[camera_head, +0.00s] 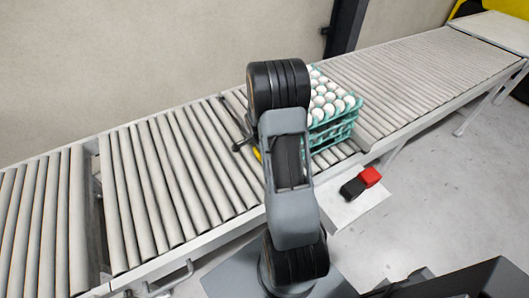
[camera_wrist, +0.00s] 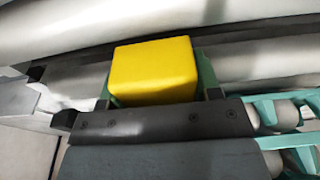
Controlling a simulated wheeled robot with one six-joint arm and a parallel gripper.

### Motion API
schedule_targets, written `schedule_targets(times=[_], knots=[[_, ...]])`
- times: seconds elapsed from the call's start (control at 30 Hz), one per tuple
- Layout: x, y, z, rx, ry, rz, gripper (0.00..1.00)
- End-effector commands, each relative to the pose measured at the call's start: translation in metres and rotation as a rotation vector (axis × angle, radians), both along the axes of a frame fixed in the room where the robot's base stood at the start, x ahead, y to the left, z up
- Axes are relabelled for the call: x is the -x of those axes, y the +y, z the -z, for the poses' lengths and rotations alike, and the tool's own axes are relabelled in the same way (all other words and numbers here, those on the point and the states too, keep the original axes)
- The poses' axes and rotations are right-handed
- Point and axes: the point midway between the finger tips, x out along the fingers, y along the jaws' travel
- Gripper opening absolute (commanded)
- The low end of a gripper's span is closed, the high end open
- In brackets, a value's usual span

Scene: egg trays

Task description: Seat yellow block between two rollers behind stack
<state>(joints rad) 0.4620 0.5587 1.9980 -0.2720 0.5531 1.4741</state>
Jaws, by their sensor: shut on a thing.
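The yellow block (camera_wrist: 153,72) sits in my gripper (camera_wrist: 154,88), between its two fingers, in the wrist view. The block is right at the grey rollers (camera_wrist: 245,62); I cannot tell if it touches them. In the head view only a sliver of the yellow block (camera_head: 257,154) shows beside my arm, which hides most of my gripper (camera_head: 243,143). The stack of teal trays with white eggs (camera_head: 341,133) stands on the conveyor, just right of my gripper. Teal tray edges (camera_wrist: 292,140) also show at the right of the wrist view.
The roller conveyor (camera_head: 150,185) runs from lower left to upper right, with a gap between sections at left. A dark post (camera_head: 344,28) stands behind it. A red and black thing (camera_head: 362,182) lies on a light plate in front. Rollers left of my arm are clear.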

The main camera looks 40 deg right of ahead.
Motion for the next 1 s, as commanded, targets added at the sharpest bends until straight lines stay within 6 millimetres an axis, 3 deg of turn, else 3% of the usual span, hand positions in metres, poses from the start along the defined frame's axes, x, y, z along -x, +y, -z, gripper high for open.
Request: schedule_targets(times=[0.27,0.3,0.57,0.83,1.0], knots=[[0.000,0.000,0.004,0.000,-0.001,0.000,0.25],[0.000,0.000,0.003,0.000,-0.001,0.000,0.60],[0.000,0.000,0.003,0.000,-0.001,0.000,0.85],[0.000,0.000,0.003,0.000,0.000,0.000,0.87],[-0.001,0.002,-0.012,0.002,-0.003,0.000,0.87]])
